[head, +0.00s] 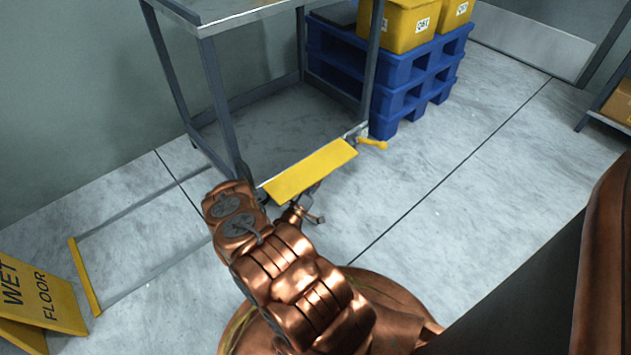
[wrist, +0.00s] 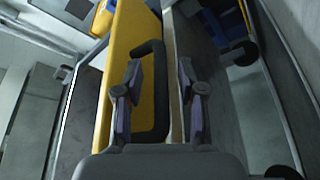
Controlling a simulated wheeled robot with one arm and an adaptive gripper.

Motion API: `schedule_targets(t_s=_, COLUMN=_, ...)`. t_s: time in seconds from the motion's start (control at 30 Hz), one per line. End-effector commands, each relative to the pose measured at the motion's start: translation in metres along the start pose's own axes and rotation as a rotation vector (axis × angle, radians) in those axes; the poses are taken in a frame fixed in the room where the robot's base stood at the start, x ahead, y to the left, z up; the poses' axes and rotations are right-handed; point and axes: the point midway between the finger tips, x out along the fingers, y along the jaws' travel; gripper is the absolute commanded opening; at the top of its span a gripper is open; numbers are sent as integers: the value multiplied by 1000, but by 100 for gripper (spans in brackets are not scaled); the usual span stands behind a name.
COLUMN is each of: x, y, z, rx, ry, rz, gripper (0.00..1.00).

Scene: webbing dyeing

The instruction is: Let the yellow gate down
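The yellow gate (head: 311,170) is a flat yellow panel set across the front of the grey metal frame in the head view. In the wrist view the gate (wrist: 122,40) fills the middle left and carries a black loop handle (wrist: 160,75). My gripper (wrist: 161,95) is open, with one finger over the left part of the handle and the other to its right. The handle's right bar shows between the fingers, with a gap at the right finger. In the head view my gripper (head: 305,212) is at the gate's near side, partly hidden by my arm.
A yellow lever (head: 372,143) is at the gate's right end. Blue pallets (head: 400,100) with yellow bins (head: 400,25) stand behind right. A wet floor sign (head: 35,300) is at the left, near a yellow floor strip (head: 84,275). Floor at the right is clear.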

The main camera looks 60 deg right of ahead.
Motion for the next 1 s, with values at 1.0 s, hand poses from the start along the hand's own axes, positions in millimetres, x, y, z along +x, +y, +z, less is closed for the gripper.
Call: schedule_targets(t_s=1.0, x=0, y=0, z=0, rx=0, ry=1, rz=0, gripper=0)
